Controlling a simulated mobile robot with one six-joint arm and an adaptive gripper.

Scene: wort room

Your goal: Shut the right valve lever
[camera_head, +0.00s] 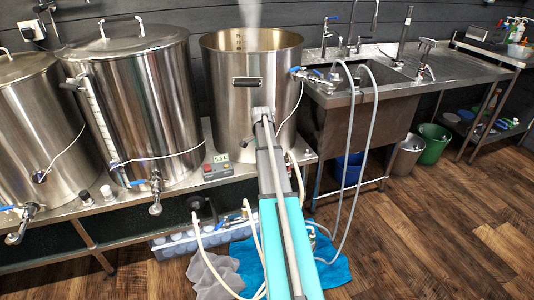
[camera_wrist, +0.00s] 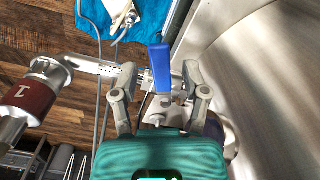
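In the wrist view a blue valve lever (camera_wrist: 160,68) stands on a metal valve beside a steel pot wall (camera_wrist: 260,80). My gripper (camera_wrist: 158,76) is open, with one finger on each side of the lever. Gaps show between the lever and both fingertips, and nothing is held. In the head view my gripper (camera_head: 262,116) is at the front of the right, open-topped pot (camera_head: 225,105). My arm hides that pot's valve and lever there. The middle pot's valve (camera_head: 156,190) has a blue lever, and the left pot's valve (camera_head: 24,222) shows at the left edge.
A pipe with a red-brown fitting (camera_wrist: 28,97) lies left of the lever in the wrist view. A controller box (camera_head: 217,167) sits on the bench. Wooden floor at right (camera_head: 450,220) is clear.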

